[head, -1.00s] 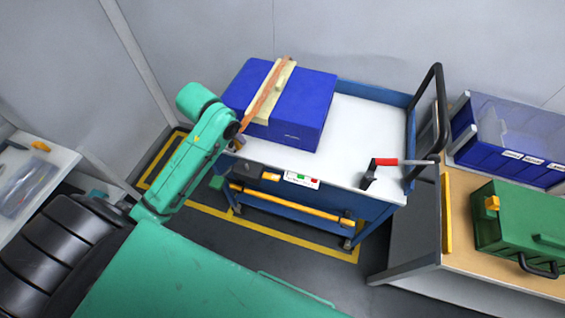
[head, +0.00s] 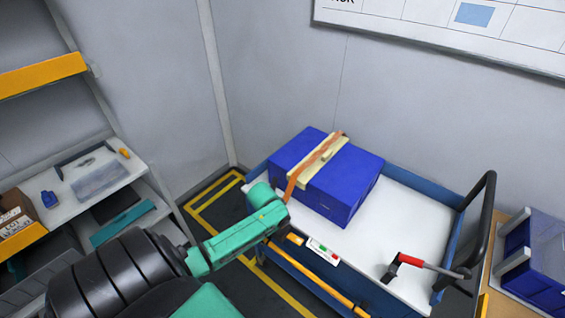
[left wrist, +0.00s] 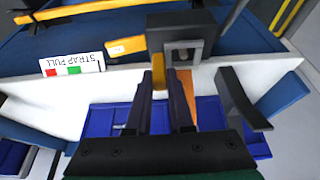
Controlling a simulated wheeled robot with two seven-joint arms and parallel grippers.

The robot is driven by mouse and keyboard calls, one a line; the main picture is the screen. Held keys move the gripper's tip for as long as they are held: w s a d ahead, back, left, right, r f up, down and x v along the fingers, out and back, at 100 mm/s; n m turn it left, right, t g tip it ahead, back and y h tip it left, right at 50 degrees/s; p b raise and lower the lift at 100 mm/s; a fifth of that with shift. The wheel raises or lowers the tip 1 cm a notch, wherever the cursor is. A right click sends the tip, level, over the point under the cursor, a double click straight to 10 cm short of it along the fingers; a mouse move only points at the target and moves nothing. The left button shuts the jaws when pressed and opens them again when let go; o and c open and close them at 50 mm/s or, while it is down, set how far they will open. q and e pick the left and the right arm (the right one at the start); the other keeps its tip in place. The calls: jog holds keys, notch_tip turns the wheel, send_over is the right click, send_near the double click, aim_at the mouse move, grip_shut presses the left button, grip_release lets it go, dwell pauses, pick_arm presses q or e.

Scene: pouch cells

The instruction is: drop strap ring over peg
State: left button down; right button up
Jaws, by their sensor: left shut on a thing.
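An orange strap (head: 303,176) runs over a blue box (head: 357,194) on the cart and down its near left side to my left arm. In the left wrist view, the strap (left wrist: 187,90) passes beside my left gripper (left wrist: 160,80). The gripper is shut on a yellow tab (left wrist: 158,66), seen between its fingertips. A grey square metal ring (left wrist: 183,47) shows just beyond, against a black block (left wrist: 165,24) on the cart's edge. I cannot tell whether the ring is around a peg; no peg shows clearly. My arm hides the gripper in the head view.
A red-and-black handled tool (head: 408,262) lies there. A STRAP PULL label (left wrist: 72,66) is on the cart's front. A shelf (head: 100,195) stands left; blue bins (head: 535,260) stand right.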

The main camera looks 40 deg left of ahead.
pick_arm(q)
notch_tip(320, 180, down, 2)
jog(key=shift+a+f, duration=0.15)
jog(key=shift+f, duration=0.1)
